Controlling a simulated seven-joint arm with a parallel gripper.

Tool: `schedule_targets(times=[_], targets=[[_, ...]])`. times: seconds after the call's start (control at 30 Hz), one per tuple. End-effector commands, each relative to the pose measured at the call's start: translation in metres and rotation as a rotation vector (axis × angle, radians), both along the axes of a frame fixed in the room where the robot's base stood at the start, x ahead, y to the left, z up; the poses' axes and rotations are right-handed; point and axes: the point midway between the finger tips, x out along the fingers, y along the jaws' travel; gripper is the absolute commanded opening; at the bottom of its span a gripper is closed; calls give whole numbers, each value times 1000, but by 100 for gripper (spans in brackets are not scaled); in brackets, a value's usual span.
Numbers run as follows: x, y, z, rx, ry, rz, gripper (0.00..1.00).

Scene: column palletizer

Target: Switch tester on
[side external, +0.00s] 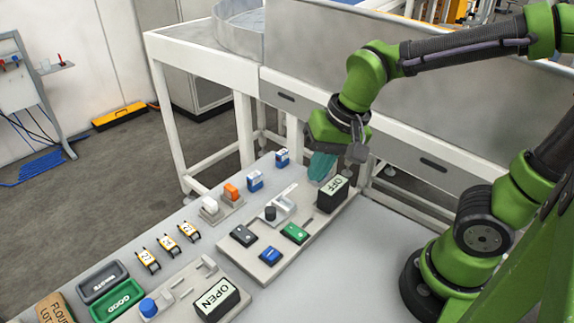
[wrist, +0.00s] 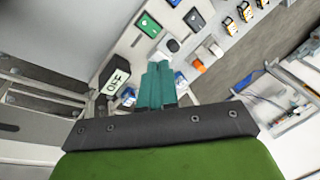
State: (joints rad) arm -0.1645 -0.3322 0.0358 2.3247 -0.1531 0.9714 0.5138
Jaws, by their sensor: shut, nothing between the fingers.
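The tester's grey board (side external: 318,228) lies on the pale table. Its box reads "OFF" (side external: 333,195), also visible in the wrist view (wrist: 116,80). On the board are a green block (side external: 294,233), a dark block (side external: 243,236), a blue block (side external: 270,256) and a pale fixture with a black knob (side external: 270,213). The green block also shows in the wrist view (wrist: 149,25). My gripper (side external: 322,168) has teal fingers, shut and empty, behind and left of the OFF box. In the wrist view the fingers (wrist: 160,68) hide part of the board; contact cannot be told.
Blue-and-white boxes (side external: 255,180) and orange and white pieces (side external: 231,191) stand left of my gripper. A second board carries an "OPEN" box (side external: 216,299) and a blue knob (side external: 148,307). Green (side external: 118,300) and dark trays sit at front left. A white machine frame (side external: 210,55) stands behind.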

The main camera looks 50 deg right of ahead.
Motion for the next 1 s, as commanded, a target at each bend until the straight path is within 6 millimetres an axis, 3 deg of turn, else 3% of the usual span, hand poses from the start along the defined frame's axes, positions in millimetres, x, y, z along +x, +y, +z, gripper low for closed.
schedule_targets(times=[0.23, 0.5, 0.7, 1.0], targets=[[20, 16, -21, 23, 158, -415, 0], [31, 15, -20, 68, 186, -807, 0], [30, 14, -20, 91, 191, -918, 0], [30, 14, -20, 94, 192, -927, 0]])
